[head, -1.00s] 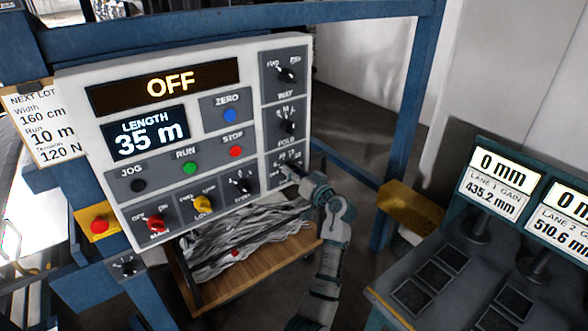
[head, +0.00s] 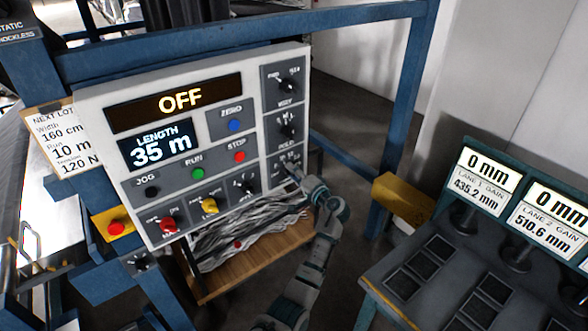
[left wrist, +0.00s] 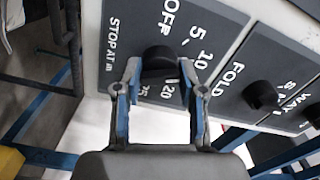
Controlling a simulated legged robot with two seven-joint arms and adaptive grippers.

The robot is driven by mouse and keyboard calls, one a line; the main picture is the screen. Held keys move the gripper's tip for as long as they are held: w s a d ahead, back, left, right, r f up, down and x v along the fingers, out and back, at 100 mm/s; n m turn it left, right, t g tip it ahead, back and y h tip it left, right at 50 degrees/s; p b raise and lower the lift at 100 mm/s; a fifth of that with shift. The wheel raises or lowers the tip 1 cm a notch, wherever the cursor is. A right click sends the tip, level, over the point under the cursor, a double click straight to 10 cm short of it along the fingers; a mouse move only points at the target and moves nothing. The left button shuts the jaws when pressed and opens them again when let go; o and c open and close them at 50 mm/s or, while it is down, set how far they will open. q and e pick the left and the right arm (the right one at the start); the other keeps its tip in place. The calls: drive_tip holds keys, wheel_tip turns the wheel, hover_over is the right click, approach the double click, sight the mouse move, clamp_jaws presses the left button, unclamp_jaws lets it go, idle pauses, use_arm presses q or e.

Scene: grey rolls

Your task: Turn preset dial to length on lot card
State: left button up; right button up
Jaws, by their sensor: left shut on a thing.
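The preset dial, marked STOP AT m, is a black knob (left wrist: 158,60) in the left wrist view, with OFF, 5, 10, 20 and further marks around it. In the head view it sits at the panel's lower right corner, mostly hidden by my gripper. My left gripper (left wrist: 160,72) is shut on the dial, one finger on each side; it also shows in the head view (head: 298,176). Which mark the dial points at is unclear. The lot card (head: 62,140) at the left reads Width 160 cm, Run 10 m, Tension 120 N. My right gripper is not in view.
The white control panel (head: 215,88) shows OFF and LENGTH 35 m. The FOLD knob (left wrist: 260,95) is close beside the dial. A wooden shelf with grey material lies below.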

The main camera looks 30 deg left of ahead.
use_arm(q)
drive_tip(key=shift+r+m+p, duration=0.1)
drive_tip(key=shift+m+p, duration=0.25)
drive_tip(key=shift+m, duration=0.15)
drive_tip(key=o, duration=0.9)
drive_tip(key=shift+c, duration=0.2)
drive_tip(key=shift+o, duration=1.4)
drive_tip(key=shift+w+a, duration=0.1)
drive_tip(key=shift+w+a+f, duration=0.1)
drive_tip(key=shift+f, duration=0.15)
drive_tip(key=v, duration=1.2)
drive_tip(key=shift+a+f, duration=0.1)
drive_tip(key=shift+f, duration=0.05)
